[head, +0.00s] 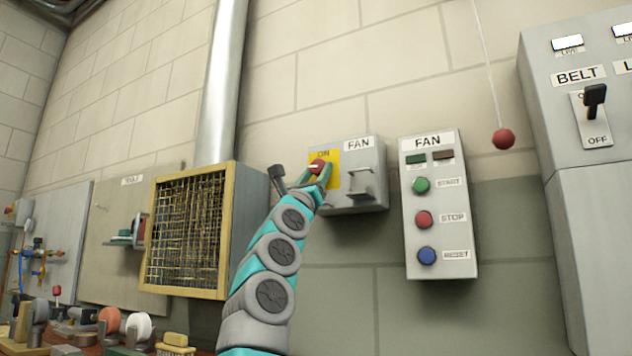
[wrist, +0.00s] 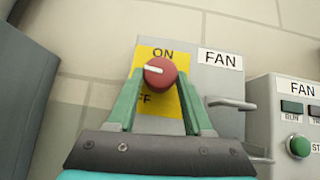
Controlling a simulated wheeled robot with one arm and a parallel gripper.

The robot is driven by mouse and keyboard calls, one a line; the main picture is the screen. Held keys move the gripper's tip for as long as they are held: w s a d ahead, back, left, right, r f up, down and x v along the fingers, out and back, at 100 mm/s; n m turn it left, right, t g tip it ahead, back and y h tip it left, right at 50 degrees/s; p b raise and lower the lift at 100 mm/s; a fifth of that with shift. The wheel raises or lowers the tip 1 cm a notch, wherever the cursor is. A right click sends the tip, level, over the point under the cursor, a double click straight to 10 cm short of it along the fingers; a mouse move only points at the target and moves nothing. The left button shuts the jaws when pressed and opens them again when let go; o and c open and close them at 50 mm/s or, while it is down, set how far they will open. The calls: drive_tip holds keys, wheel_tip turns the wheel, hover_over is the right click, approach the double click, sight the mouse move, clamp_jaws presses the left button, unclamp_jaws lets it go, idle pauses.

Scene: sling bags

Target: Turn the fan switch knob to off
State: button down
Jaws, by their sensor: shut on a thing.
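The fan switch box (head: 350,150) is a grey box on the wall with a yellow plate and a FAN label. Its red knob (wrist: 160,72) sits on the yellow plate (wrist: 171,119), below the word ON and above a partly hidden word ending in FF. The knob also shows in the head view (head: 317,166). A white mark on the knob points left and slightly up in the wrist view. My gripper (wrist: 160,80) is shut on the knob, with a green finger on each side. The fingers hide part of the plate.
A second FAN panel (head: 437,205) with green, red and blue buttons stands to the right. A metal bracket (head: 362,185) sticks out of the switch box. A yellow-framed mesh box (head: 228,230) is on the left. A red ball (head: 503,139) hangs on a cord.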

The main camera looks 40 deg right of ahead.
drive_tip(key=shift+s+d+f+n+t+y, duration=0.1)
drive_tip(key=shift+n+t+y, duration=0.3)
drive_tip(key=shift+n+t, duration=0.25)
drive_tip(key=shift+n+t+y+b, duration=0.5)
drive_tip(key=shift+n+t+y, duration=0.15)
drive_tip(key=shift+n, duration=0.4)
drive_tip(key=shift+n+t, duration=0.4)
drive_tip(key=shift+c, duration=1.5)
unclamp_jaws()
drive_tip(key=shift+s+a+f+b, duration=0.25)
drive_tip(key=shift+a+f+b, duration=0.15)
drive_tip(key=shift+b, duration=0.3)
drive_tip(key=b+v, duration=0.6)
drive_tip(key=b, duration=0.1)
drive_tip(key=shift+s+a+f, duration=0.2)
